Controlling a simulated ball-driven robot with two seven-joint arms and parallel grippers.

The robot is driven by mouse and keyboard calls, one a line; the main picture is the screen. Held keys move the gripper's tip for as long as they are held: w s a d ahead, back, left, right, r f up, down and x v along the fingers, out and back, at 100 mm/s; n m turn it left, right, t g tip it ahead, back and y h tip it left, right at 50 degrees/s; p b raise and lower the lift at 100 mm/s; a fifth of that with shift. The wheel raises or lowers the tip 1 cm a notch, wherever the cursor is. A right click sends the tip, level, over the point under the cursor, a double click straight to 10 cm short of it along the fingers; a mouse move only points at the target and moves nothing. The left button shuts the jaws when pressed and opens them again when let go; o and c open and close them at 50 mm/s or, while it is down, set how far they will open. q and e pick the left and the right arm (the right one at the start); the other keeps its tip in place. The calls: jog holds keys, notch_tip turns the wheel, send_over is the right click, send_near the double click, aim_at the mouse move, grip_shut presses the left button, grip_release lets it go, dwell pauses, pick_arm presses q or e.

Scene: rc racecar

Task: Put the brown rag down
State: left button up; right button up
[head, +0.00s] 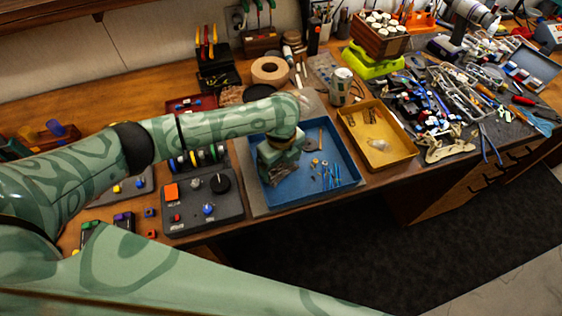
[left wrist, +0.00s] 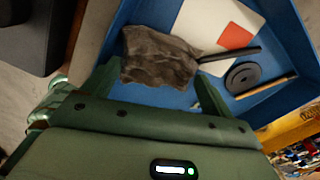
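The brown rag (left wrist: 160,57) is a crumpled grey-brown cloth in the blue tray (head: 338,149), as the left wrist view shows. In the head view a bit of the rag (head: 277,181) shows under my left gripper (head: 279,168), which points down into the tray's left part. In the left wrist view the two fingers of my left gripper (left wrist: 158,72) stand wide apart, with the rag between and beyond their tips. The left fingertip overlaps the rag's edge; I cannot tell whether it touches. My right gripper is in neither view.
The tray also holds a white and red card (left wrist: 230,30), a dark disc (left wrist: 243,77) and several small tools. A yellow tray (head: 378,152) stands to its right, a dark control box (head: 202,203) to its left. Tools crowd the bench's right side.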

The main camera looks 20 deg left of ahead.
aim_at(281, 167)
pick_arm(q)
notch_tip(281, 167, up, 12)
jog(key=p, duration=0.4)
jog(key=shift+r, duration=0.15)
jog(key=shift+s, duration=0.1)
